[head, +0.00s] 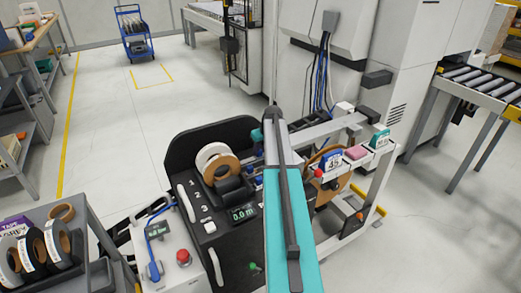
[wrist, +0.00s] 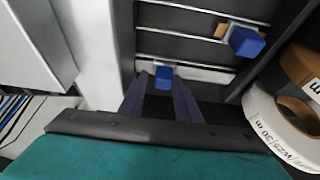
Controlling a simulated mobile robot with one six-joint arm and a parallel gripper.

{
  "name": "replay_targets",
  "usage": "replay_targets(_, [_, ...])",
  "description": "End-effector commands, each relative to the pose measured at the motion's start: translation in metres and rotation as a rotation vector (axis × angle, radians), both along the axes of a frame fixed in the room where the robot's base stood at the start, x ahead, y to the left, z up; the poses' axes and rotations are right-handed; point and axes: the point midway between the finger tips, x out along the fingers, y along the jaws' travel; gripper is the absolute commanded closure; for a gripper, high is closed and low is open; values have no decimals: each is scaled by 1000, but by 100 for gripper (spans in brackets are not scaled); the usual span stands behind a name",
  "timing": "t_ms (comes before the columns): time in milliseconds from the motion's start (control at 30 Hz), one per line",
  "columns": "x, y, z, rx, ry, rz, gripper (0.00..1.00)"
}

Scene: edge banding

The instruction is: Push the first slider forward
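In the wrist view, my gripper (wrist: 162,80) has its two dark fingers apart, with nothing held between them. A blue slider knob (wrist: 164,77) shows between the fingertips, against a pale strip; I cannot tell whether a finger touches it. A second blue slider knob (wrist: 246,41), with a tan piece beside it, sits on a rail up and to the right. I cannot tell which is the first slider. In the head view my own teal arm covers the gripper, and small blue parts (head: 249,170) show left of the arm on the machine.
Rolls of white and tan banding (wrist: 285,120) stand close right of my gripper. A light vertical panel (wrist: 90,40) is close on the left. The head view shows a black hood (head: 185,150), a roll shelf (head: 45,245) and a roller conveyor (head: 480,85).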

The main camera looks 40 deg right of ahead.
Motion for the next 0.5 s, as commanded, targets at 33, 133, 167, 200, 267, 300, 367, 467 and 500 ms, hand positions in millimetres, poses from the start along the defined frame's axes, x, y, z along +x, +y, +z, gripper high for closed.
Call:
replay_targets(33, [-1,0,1,-1,0,0,70])
replay_targets(133, [-2,0,4,0,-1,0,70])
replay_targets(167, [-3,1,6,0,-1,0,70])
replay_targets(200, [-4,1,8,0,-1,0,70])
replay_targets(267, [-6,1,13,0,-1,0,70])
replay_targets(300, [-7,2,16,0,-1,0,70])
replay_targets(367, [-10,3,22,0,-2,0,70])
replay_targets(467, [-14,4,33,-1,-2,0,70])
replay_targets(500, [-16,5,38,0,-2,0,70])
